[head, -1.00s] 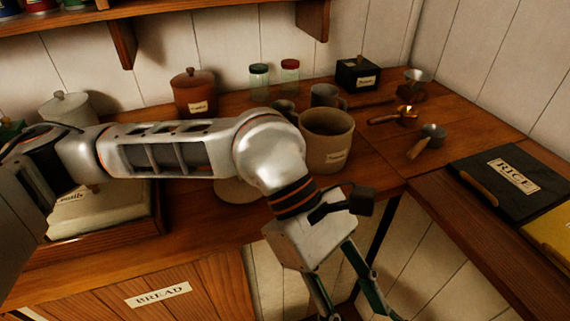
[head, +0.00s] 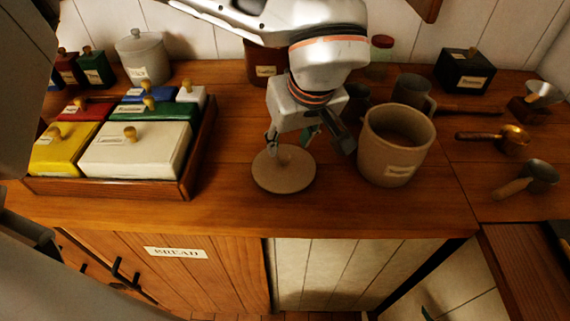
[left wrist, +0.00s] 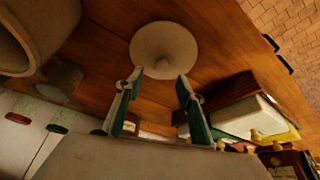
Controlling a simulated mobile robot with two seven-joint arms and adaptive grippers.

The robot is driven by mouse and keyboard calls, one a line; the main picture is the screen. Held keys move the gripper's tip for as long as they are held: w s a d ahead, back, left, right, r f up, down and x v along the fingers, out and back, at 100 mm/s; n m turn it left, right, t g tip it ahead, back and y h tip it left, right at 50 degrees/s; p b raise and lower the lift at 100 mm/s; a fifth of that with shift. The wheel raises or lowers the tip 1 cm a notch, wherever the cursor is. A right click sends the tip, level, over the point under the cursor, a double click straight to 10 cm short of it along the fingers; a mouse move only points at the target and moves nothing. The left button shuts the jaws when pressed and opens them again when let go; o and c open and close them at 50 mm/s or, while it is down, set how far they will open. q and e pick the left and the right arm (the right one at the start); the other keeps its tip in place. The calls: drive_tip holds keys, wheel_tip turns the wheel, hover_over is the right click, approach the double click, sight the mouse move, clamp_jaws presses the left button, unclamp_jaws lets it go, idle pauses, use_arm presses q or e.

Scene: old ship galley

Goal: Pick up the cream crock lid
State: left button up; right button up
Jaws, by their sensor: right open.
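The cream crock lid (head: 284,184) is a round beige disc with a centre knob, lying flat on the wooden counter. It also shows in the left wrist view (left wrist: 163,38), just beyond the fingertips. My left gripper (head: 289,142) is open above the lid, pointing down. The open-topped cream crock (head: 391,166) stands to the right of the lid.
A wooden tray (head: 190,165) of coloured, knobbed boxes stands left of the lid. A grey mug (head: 413,91) and a brown canister (head: 262,65) are behind. Metal scoops (head: 507,138) lie right. The counter's front edge is close to the lid, with bare wood between.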

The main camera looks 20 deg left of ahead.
sight(284, 154)
use_arm(q)
drive_tip(key=x, duration=0.5)
drive_tip(key=shift+s+a+f, duration=0.1)
drive_tip(key=shift+f, duration=0.05)
clamp_jaws()
